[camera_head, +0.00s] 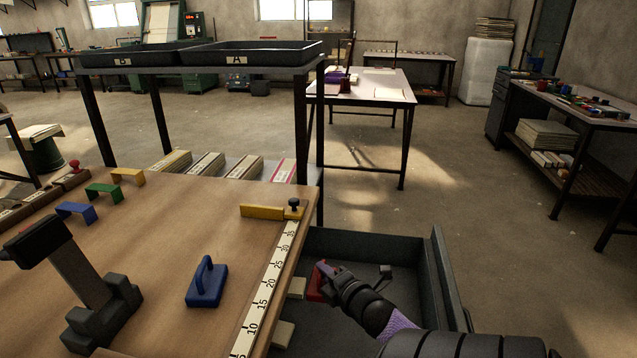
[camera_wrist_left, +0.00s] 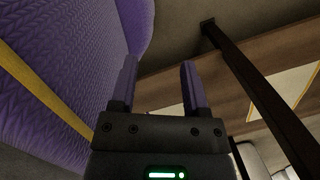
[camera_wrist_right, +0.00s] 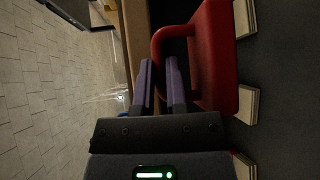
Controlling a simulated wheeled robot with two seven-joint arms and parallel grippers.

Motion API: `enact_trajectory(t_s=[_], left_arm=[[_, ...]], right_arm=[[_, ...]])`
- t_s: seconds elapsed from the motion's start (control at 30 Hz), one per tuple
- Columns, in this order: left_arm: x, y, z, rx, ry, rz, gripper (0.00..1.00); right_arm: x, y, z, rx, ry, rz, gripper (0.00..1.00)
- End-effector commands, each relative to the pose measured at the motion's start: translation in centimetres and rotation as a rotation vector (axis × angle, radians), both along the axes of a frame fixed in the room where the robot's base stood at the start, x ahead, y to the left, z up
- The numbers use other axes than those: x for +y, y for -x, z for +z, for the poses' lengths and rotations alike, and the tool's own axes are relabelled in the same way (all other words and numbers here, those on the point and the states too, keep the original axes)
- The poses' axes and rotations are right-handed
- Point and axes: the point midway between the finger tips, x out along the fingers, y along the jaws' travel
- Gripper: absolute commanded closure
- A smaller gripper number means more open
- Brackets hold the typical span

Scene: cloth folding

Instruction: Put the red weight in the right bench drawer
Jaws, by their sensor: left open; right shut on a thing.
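The red weight (camera_head: 316,284) is a flat block with a loop handle. In the head view it shows inside the outline of the open right bench drawer (camera_head: 440,280), near the bench side. My right gripper (camera_head: 326,270) is shut on its handle, and the right wrist view shows the weight (camera_wrist_right: 215,60) beside the fingers (camera_wrist_right: 160,75). My wrist hides part of the weight, and I cannot tell whether it touches the drawer floor. My left gripper (camera_wrist_left: 157,80) is open and empty in the left wrist view; it is outside the head view.
Cream blocks (camera_head: 283,333) lie in the drawer near the weight. The bench top (camera_head: 180,230) carries a blue weight (camera_head: 207,283), a ruler (camera_head: 268,285), coloured brackets (camera_head: 103,192) and a dark stand (camera_head: 100,310). Trays A (camera_head: 250,52) and B (camera_head: 130,57) stand on a rack behind.

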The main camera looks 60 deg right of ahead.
Motion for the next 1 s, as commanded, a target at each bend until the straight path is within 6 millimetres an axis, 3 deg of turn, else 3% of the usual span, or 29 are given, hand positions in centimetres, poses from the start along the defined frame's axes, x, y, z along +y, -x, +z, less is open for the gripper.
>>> enact_trajectory(t_s=[0.2, 0.43, 0.57, 0.87, 0.9, 1.0], left_arm=[[0.1, 1.7, -3.4, 0.046, -0.004, 0.003, 0.41], [0.1, 2.7, -4.8, 0.072, -0.006, 0.004, 0.41], [0.2, 3.2, -6.5, 0.085, -0.007, 0.005, 0.41], [0.1, 2.5, -6.5, 0.072, -0.006, 0.004, 0.41], [0.1, 2.4, -6.4, 0.068, -0.006, 0.005, 0.41], [0.1, 2.1, -6.5, 0.064, -0.006, 0.005, 0.41]], right_arm=[[0.0, 0.0, -5.1, 0.003, 0.0, -0.001, 1.0], [0.0, 0.0, -7.5, -0.001, 0.0, 0.0, 1.0], [0.0, 0.0, -10.0, 0.001, 0.0, 0.0, 1.0], [0.0, 0.0, -9.9, -0.003, 0.001, 0.0, 1.0], [0.0, 0.1, -10.0, 0.002, -0.001, -0.001, 0.76], [0.0, 0.1, -10.0, 0.002, -0.001, -0.001, 0.55]])
